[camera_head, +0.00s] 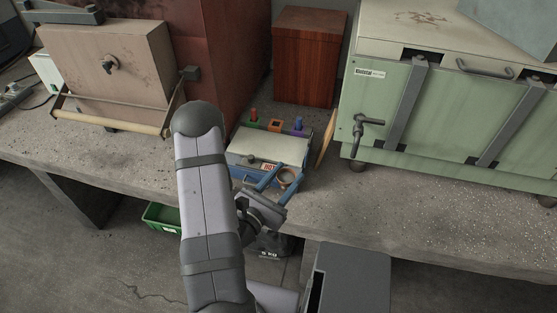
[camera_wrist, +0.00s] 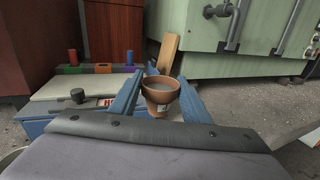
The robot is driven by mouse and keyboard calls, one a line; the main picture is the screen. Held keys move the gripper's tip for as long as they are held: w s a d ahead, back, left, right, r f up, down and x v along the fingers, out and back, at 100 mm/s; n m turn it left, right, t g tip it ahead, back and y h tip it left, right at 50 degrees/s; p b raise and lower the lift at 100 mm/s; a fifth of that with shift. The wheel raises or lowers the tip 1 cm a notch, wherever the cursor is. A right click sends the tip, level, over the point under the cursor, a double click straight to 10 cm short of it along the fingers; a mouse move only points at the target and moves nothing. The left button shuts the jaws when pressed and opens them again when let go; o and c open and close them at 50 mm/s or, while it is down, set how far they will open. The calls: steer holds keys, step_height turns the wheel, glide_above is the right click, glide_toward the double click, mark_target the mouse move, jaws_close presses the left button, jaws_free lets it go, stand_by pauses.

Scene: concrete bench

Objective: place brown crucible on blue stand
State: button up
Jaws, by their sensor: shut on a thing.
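The brown crucible (camera_head: 288,176) is a small terracotta-coloured cup, round and open at the top. In the wrist view the crucible (camera_wrist: 160,88) is upright between the two blue fingers of my gripper (camera_wrist: 160,97). In the head view my gripper (camera_head: 284,182) is shut on it at the front edge of a blue-sided box with a cream top (camera_head: 268,146). The box (camera_wrist: 70,88) is left of and behind the crucible in the wrist view. I cannot tell for certain which thing is the blue stand. The space directly under the crucible is partly hidden.
Small green, orange (camera_head: 276,125) and purple (camera_head: 298,127) blocks line the box's back; red and blue pegs stand there. A wooden board (camera_head: 326,140) leans on the right. A green furnace (camera_head: 430,110) stands further right. Bare bench lies in front of it.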

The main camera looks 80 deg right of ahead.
steer(key=w+d+r+b, duration=0.1)
steer(key=w+d+r, duration=0.75)
steer(key=r, duration=0.35)
steer(key=m+g+y, duration=0.1)
steer(key=m+g, duration=0.1)
steer(key=g, duration=0.1)
glide_above(266, 151)
steer(key=shift+f, duration=1.8)
steer(key=shift+f, duration=4.85)
steer(key=shift+f, duration=0.1)
